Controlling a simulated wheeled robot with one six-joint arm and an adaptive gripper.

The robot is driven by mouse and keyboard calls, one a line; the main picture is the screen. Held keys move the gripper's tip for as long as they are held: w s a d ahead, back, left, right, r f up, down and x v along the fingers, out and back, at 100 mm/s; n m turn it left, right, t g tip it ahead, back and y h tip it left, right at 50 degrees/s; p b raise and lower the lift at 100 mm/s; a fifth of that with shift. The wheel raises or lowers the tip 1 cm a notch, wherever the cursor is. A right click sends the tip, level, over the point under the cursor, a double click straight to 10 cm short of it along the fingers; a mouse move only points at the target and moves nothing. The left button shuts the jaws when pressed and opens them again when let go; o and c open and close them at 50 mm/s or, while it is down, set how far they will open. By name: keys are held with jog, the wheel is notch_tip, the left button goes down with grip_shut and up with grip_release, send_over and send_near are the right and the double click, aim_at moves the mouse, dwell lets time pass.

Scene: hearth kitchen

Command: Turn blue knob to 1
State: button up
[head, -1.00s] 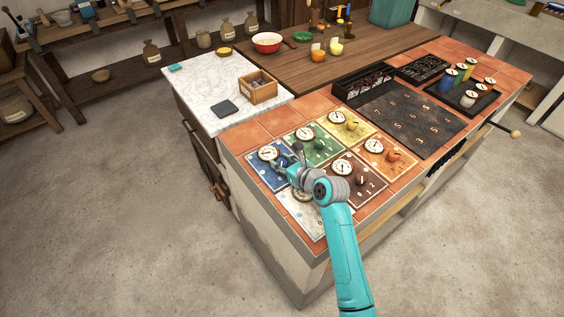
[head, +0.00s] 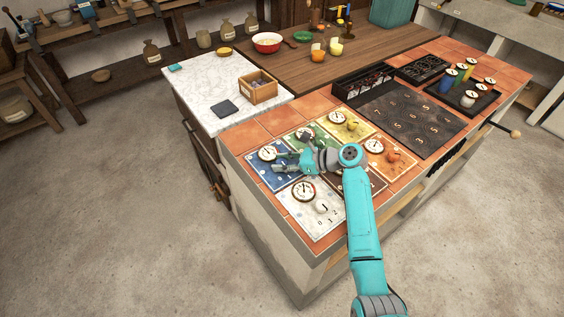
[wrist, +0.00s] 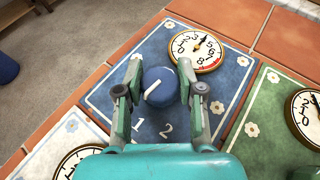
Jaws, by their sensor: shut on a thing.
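The blue panel (head: 260,174) lies at the left end of the tiled counter; it also shows in the wrist view (wrist: 112,95). My gripper (head: 281,161) is over it with its fingers toward the left. In the wrist view, my gripper (wrist: 160,72) has a finger on each side of the round blue knob (wrist: 158,79) and is shut on it. The knob's white line slants toward the lower left, toward the left finger and left of the printed 1 (wrist: 140,122). The 2 (wrist: 167,129) is farther right. Any 0 mark is hidden.
A round gauge (wrist: 196,51) is just beyond the knob on the blue panel. The green panel (wrist: 262,115) adjoins on the right. The white panel (head: 306,222) with its knob is nearer the front. My arm partly covers the brown panel.

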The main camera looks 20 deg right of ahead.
jog(key=shift+n+g+y, duration=0.3)
jog(key=shift+n+g, duration=0.3)
jog(key=shift+g, duration=0.3)
jog(key=o, duration=1.1)
jog(key=shift+o, duration=0.2)
jog(key=v, duration=1.2)
jog(key=shift+f, duration=0.15)
jog(key=shift+s, duration=0.1)
